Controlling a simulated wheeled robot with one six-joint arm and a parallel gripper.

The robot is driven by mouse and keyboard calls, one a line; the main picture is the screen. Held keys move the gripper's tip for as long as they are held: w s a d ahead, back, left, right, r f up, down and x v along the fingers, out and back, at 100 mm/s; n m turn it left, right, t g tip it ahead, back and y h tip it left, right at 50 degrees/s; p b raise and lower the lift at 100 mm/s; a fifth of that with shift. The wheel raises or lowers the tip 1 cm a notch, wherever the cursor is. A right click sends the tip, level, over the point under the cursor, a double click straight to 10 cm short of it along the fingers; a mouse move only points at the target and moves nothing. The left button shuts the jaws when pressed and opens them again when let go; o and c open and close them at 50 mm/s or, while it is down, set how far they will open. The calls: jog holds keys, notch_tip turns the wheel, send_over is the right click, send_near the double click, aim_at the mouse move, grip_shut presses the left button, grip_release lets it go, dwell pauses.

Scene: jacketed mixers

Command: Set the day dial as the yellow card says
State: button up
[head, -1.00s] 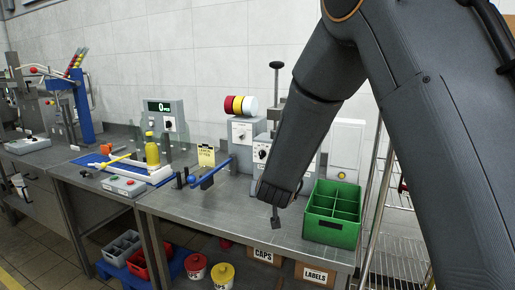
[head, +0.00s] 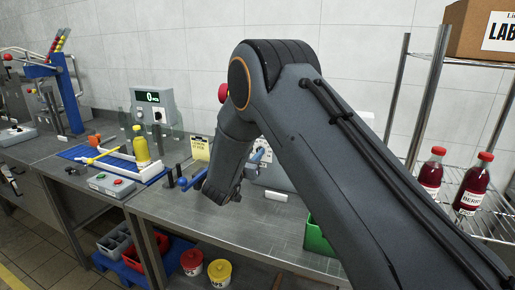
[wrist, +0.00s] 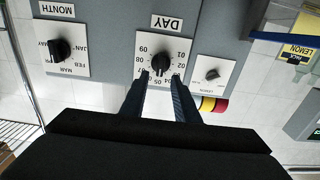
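In the wrist view, which is upside down, the day dial (wrist: 160,62) is a black knob on a white plate with numbers around it, under a DAY label. My gripper (wrist: 160,78) is open, its two dark fingers apart with the tips at the knob's near edge, one on either side. I cannot tell if they touch it. The exact number the knob points to is unclear. The yellow card (head: 200,148) stands on the bench left of my arm in the head view; its small writing is not legible. My arm hides most of the dial panel there.
The wrist view shows a month dial (wrist: 60,49) on the left and a smaller selector knob (wrist: 212,74) on the right. In the head view a green bin (head: 318,238) sits behind my arm, and a yellow bottle (head: 141,147) stands left.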

jog(key=shift+x, duration=1.35)
grip_shut()
jog(key=shift+d+m, duration=0.1)
jog(key=shift+m, duration=0.2)
jog(key=m+b, duration=0.3)
jog(key=d+m+b, duration=0.1)
jog(key=m+b, duration=0.2)
jog(key=m, duration=0.1)
jog(key=f+m+b, duration=0.1)
jog(key=m+b, duration=0.3)
jog(key=shift+s+d, duration=0.2)
jog(key=shift+s, duration=0.05)
